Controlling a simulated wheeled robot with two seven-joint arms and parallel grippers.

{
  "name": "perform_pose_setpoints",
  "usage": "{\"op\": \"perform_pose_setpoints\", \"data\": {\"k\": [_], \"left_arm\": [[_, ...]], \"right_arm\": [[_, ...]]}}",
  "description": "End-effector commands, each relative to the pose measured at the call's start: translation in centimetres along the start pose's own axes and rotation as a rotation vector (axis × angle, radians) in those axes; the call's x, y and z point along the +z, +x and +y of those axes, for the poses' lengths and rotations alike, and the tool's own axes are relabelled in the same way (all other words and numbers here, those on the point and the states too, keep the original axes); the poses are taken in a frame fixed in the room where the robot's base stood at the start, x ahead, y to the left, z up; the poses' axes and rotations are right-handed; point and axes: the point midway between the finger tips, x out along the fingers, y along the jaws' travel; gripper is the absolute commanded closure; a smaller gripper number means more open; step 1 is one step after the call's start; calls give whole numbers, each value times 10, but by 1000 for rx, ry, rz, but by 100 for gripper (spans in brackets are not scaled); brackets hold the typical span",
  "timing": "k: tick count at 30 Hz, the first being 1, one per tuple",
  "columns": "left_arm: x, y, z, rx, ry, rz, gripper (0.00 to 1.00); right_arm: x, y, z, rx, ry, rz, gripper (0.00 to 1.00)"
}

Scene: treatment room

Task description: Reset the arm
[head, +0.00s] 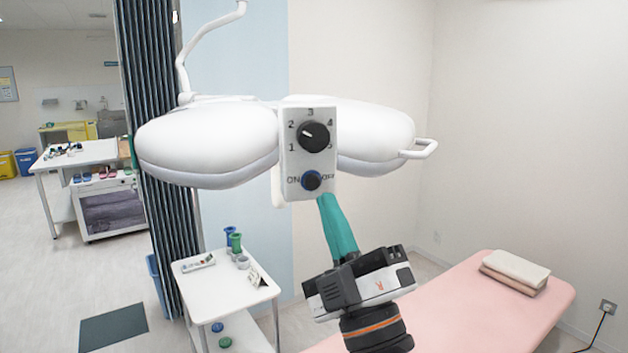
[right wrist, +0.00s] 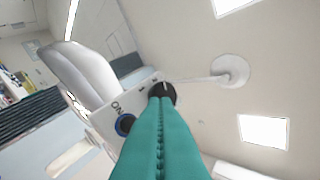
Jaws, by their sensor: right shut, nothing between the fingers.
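My right gripper (head: 325,198) has teal fingers pressed together and empty, pointing up at the lamp's control panel (head: 294,150). Its tips show just below and right of the blue-ringed ON/OFF knob (head: 311,181). Above that is a black dial (head: 313,136) with numbers around it and a white pointer line. In the right wrist view the shut fingers (right wrist: 160,98) overlap the black dial (right wrist: 167,90), and the ON/OFF knob (right wrist: 125,124) is to their left. I cannot tell whether the tips touch the panel. My left gripper is not in view.
The white surgical lamp (head: 207,142) hangs around the panel, with a side handle (head: 425,149). Below left is a small white cart (head: 205,285) with bottles. A pink bed (head: 470,305) with folded towels (head: 514,271) is at right. A dark curtain (head: 160,130) stands at left.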

Motion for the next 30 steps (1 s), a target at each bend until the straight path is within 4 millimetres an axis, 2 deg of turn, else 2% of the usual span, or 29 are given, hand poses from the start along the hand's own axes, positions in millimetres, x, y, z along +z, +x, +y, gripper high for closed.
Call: {"op": "perform_pose_setpoints", "data": {"k": [8, 17, 20, 23, 26, 30], "left_arm": [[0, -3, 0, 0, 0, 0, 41], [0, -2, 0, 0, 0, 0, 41], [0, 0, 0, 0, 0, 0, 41], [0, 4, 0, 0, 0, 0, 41], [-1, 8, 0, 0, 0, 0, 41], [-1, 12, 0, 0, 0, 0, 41]], "right_arm": [[9, -12, -9, 1, 0, 0, 100], [6, -13, -5, 9, 3, 7, 100], [-13, -16, 17, 53, 19, 45, 100], [-49, -27, 61, 137, 56, 123, 100], [-96, -50, 116, 242, 109, 229, 100], [-158, -101, 189, 379, 185, 390, 100]]}}
